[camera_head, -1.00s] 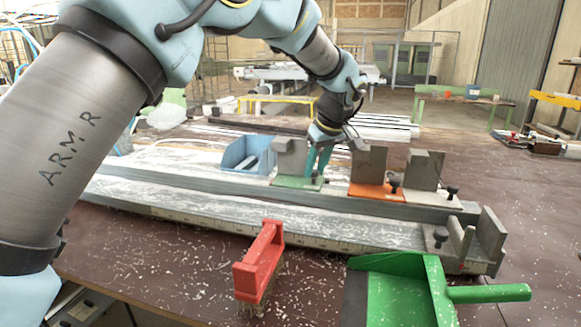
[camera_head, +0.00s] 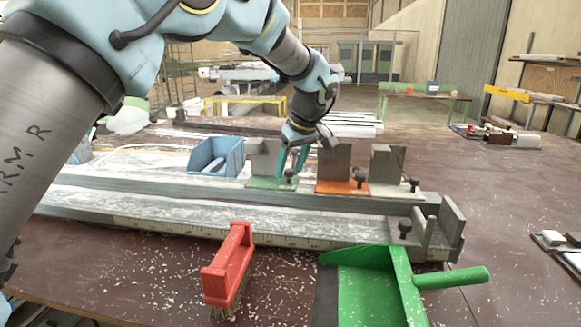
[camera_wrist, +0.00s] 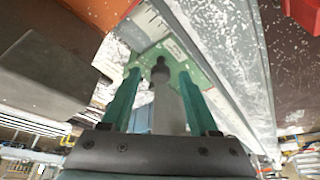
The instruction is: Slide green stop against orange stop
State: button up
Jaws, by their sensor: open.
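The green stop, a grey upright block on a green base (camera_head: 270,183), stands on the long grey rail at the middle of the head view. The orange stop (camera_head: 341,187), a similar block on an orange base, stands to its right with a small gap between the bases. My gripper (camera_head: 292,168) is open and low at the green stop's right part. In the wrist view its two teal fingers (camera_wrist: 157,100) lie either side of the green stop's grey block and black knob (camera_wrist: 160,72), above the green base (camera_wrist: 188,62). Finger contact cannot be told.
A third grey stop (camera_head: 387,165) stands right of the orange one. A blue bin (camera_head: 217,157) stands behind the rail, left of the green stop. A red brush (camera_head: 228,268) and green dustpan (camera_head: 372,290) lie in front. Pale shavings are scattered on the bench.

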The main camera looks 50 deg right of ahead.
jog(key=b+v, duration=0.1)
jog(key=v, duration=0.9)
jog(key=shift+s+r+b, duration=0.15)
jog(key=shift+r+b, duration=0.15)
jog(key=shift+b, duration=0.1)
jog(key=shift+a, duration=0.1)
